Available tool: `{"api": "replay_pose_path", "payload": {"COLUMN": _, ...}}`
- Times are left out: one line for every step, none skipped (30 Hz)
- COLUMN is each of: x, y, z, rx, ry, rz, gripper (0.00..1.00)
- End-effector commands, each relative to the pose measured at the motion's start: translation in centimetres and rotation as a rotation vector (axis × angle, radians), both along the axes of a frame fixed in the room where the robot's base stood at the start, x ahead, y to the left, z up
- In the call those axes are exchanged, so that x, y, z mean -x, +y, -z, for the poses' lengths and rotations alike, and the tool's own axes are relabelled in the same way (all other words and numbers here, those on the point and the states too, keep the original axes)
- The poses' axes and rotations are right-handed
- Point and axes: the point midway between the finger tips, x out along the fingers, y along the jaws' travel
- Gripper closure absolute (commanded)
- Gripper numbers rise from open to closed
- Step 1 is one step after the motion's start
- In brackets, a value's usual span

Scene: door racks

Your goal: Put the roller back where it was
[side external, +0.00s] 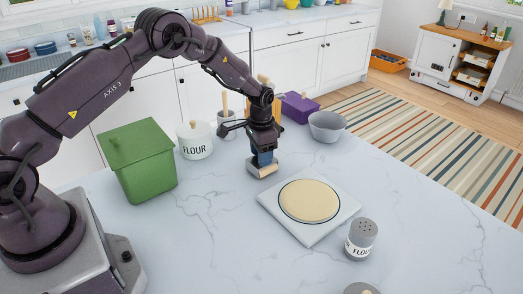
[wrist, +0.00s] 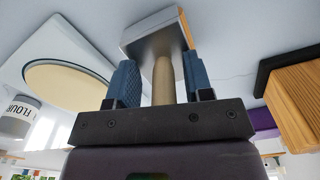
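The roller (side external: 264,169) has a pale wooden part and a grey metal frame, and stands low at the counter with its handle up. In the wrist view its metal frame (wrist: 153,43) and wooden handle (wrist: 163,82) show. My gripper (side external: 263,158) is above the roller, pointing down, with its blue fingers around the handle. In the wrist view the gripper (wrist: 160,75) shows a narrow gap on each side of the handle, so it looks open and not clamped. Whether the roller fully touches the counter is hard to tell.
A white board (side external: 333,226) with flat round dough (side external: 309,201) lies right of the roller. A flour shaker (side external: 361,238) stands in front. Behind are a green bin (side external: 142,165), a flour crock (side external: 195,141), a grey bowl (side external: 327,126) and a purple box (side external: 299,107).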

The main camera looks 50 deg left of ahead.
Motion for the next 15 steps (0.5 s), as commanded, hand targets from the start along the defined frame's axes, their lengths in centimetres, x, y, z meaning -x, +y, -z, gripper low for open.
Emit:
{"api": "replay_pose_path", "payload": {"x": 0.0, "y": 0.0, "z": -0.1, "rx": -0.001, "ry": -0.001, "rz": 0.0, "gripper": 0.53}}
{"api": "replay_pose_path", "payload": {"x": 0.0, "y": 0.0, "z": -0.1, "rx": -0.001, "ry": -0.001, "rz": 0.0, "gripper": 0.53}}
{"api": "replay_pose_path", "payload": {"x": -0.1, "y": 0.0, "z": -0.1, "rx": -0.001, "ry": -0.001, "rz": 0.0, "gripper": 0.53}}
{"api": "replay_pose_path", "payload": {"x": -0.1, "y": 0.1, "z": -0.1, "rx": -0.001, "ry": -0.001, "rz": 0.0, "gripper": 0.53}}
{"api": "replay_pose_path", "payload": {"x": -0.1, "y": 0.1, "z": -0.2, "rx": -0.001, "ry": -0.001, "rz": 0.0, "gripper": 0.53}}
{"api": "replay_pose_path", "payload": {"x": -0.1, "y": 0.1, "z": -0.3, "rx": -0.001, "ry": -0.002, "rz": 0.0, "gripper": 0.53}}
{"api": "replay_pose_path", "payload": {"x": -0.1, "y": 0.1, "z": -0.5, "rx": -0.001, "ry": -0.002, "rz": 0.0, "gripper": 0.53}}
{"api": "replay_pose_path", "payload": {"x": -0.1, "y": 0.1, "z": -0.7, "rx": -0.001, "ry": -0.003, "rz": 0.0, "gripper": 0.53}}
{"api": "replay_pose_path", "payload": {"x": -0.1, "y": 0.1, "z": -1.1, "rx": -0.001, "ry": -0.003, "rz": 0.0, "gripper": 0.53}}
{"api": "replay_pose_path", "payload": {"x": -0.1, "y": 0.1, "z": -1.5, "rx": -0.002, "ry": -0.004, "rz": 0.0, "gripper": 0.53}}
{"api": "replay_pose_path", "payload": {"x": -0.2, "y": 0.1, "z": -2.1, "rx": -0.002, "ry": -0.006, "rz": 0.0, "gripper": 0.53}}
{"api": "replay_pose_path", "payload": {"x": -0.2, "y": 0.1, "z": -2.8, "rx": -0.001, "ry": -0.007, "rz": 0.0, "gripper": 0.53}}
{"api": "replay_pose_path", "payload": {"x": -0.2, "y": 0.1, "z": -3.4, "rx": -0.001, "ry": -0.007, "rz": 0.0, "gripper": 0.53}}
{"api": "replay_pose_path", "payload": {"x": -0.2, "y": 0.1, "z": -4.1, "rx": -0.002, "ry": -0.006, "rz": 0.0, "gripper": 0.53}}
{"api": "replay_pose_path", "payload": {"x": -0.2, "y": 0.1, "z": -5.0, "rx": -0.002, "ry": -0.008, "rz": 0.0, "gripper": 0.53}}
